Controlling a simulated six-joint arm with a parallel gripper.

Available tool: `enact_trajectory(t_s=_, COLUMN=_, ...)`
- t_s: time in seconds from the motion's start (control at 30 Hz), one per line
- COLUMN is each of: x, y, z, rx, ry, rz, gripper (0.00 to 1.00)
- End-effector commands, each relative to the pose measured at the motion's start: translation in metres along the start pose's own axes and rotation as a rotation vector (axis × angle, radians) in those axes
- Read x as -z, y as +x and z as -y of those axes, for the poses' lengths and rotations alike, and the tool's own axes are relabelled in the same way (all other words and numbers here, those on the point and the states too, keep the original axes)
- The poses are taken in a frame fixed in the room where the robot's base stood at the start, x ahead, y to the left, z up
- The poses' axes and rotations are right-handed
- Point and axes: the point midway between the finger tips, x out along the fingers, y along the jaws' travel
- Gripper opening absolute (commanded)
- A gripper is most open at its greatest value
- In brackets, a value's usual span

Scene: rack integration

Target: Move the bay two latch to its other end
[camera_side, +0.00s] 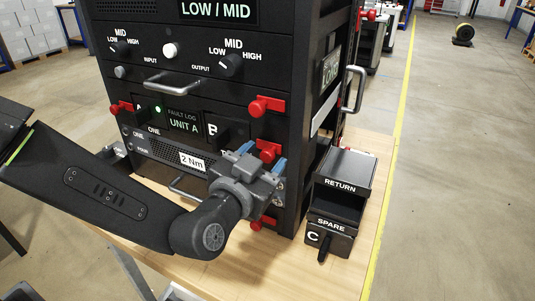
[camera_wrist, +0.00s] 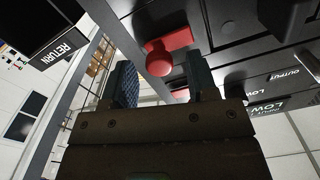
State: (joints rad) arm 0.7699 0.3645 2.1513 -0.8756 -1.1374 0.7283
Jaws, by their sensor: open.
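The rack (camera_side: 225,75) has a bay marked B (camera_side: 213,130) at its right, with a label starting with T partly hidden by my gripper; I take this as bay two. A red latch (camera_side: 268,150) with a round knob sits at the right edge by that label. In the wrist view the red latch (camera_wrist: 168,52) lies ahead of my fingertips, roughly between them. My gripper (camera_side: 262,158) is open, its blue fingers on either side of the latch. Whether either finger touches it, I cannot tell.
Another red latch (camera_side: 265,105) sits just above, and one (camera_side: 262,222) lower down. A handle (camera_side: 185,188) sticks out low on the front. The RETURN tray (camera_side: 340,180) and SPARE module (camera_side: 328,238) stand right of the rack. The wooden bench front (camera_side: 300,275) is clear.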

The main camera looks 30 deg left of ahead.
Motion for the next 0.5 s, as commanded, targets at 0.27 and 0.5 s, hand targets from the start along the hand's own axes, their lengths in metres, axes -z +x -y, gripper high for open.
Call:
enact_trajectory(t_s=0.27, x=0.000, y=0.019, z=0.000, rx=-0.001, ry=0.000, rz=0.000, gripper=0.53)
enact_trajectory(t_s=0.5, x=0.000, y=0.019, z=0.000, rx=-0.001, ry=0.000, rz=0.000, gripper=0.53)
